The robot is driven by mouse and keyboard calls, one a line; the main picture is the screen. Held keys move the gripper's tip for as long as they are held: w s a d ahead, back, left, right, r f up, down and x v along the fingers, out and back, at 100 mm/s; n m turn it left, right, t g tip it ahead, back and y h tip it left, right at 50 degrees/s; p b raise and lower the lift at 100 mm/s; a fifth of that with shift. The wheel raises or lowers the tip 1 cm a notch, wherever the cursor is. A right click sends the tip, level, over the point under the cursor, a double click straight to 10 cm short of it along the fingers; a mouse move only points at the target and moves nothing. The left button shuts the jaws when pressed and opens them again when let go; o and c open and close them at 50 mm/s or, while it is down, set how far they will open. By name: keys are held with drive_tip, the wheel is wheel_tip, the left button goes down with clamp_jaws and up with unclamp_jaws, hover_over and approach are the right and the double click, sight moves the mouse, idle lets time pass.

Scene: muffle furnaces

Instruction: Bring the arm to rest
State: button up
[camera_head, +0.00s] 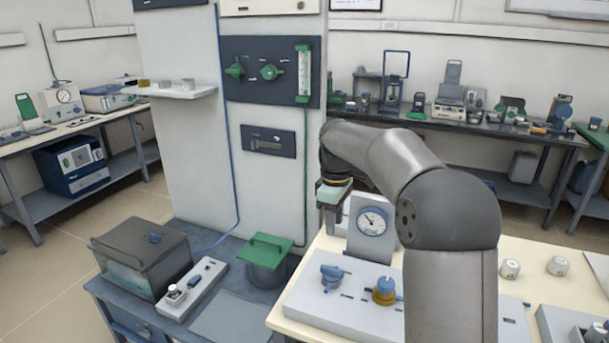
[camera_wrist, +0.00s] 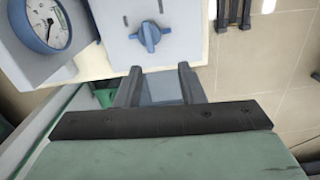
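My arm reaches in from the lower right of the head view and bends over toward the middle. My gripper (camera_head: 330,212) hangs at its end with the fingers pointing down, left of the dial gauge (camera_head: 373,221) and above the left edge of the cream table. In the wrist view my gripper (camera_wrist: 159,69) has its two dark fingers apart, with nothing held between them. A blue-grey surface shows below, through the gap. The white panel with a blue knob (camera_wrist: 150,37) lies just beyond the fingertips in that picture.
The control panel (camera_head: 343,306) with blue and yellow knobs lies on the cream table (camera_head: 525,253). A green-lidded pot (camera_head: 266,259) and a grey box (camera_head: 142,265) stand on the lower blue-grey bench. A tall white wall unit (camera_head: 185,140) stands behind them.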

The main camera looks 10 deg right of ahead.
drive_tip(key=s+f+m, duration=0.2)
drive_tip(key=s+m, duration=0.1)
drive_tip(key=s, duration=0.8)
drive_tip(key=s+f+m, duration=0.3)
drive_tip(key=s+m, duration=0.1)
drive_tip(key=s, duration=0.8)
drive_tip(key=s+f+m, duration=0.3)
drive_tip(key=s+m, duration=0.1)
drive_tip(key=s, duration=0.7)
drive_tip(key=shift+s+a+f, duration=0.2)
drive_tip(key=shift+s+f, duration=0.05)
drive_tip(key=shift+s, duration=0.05)
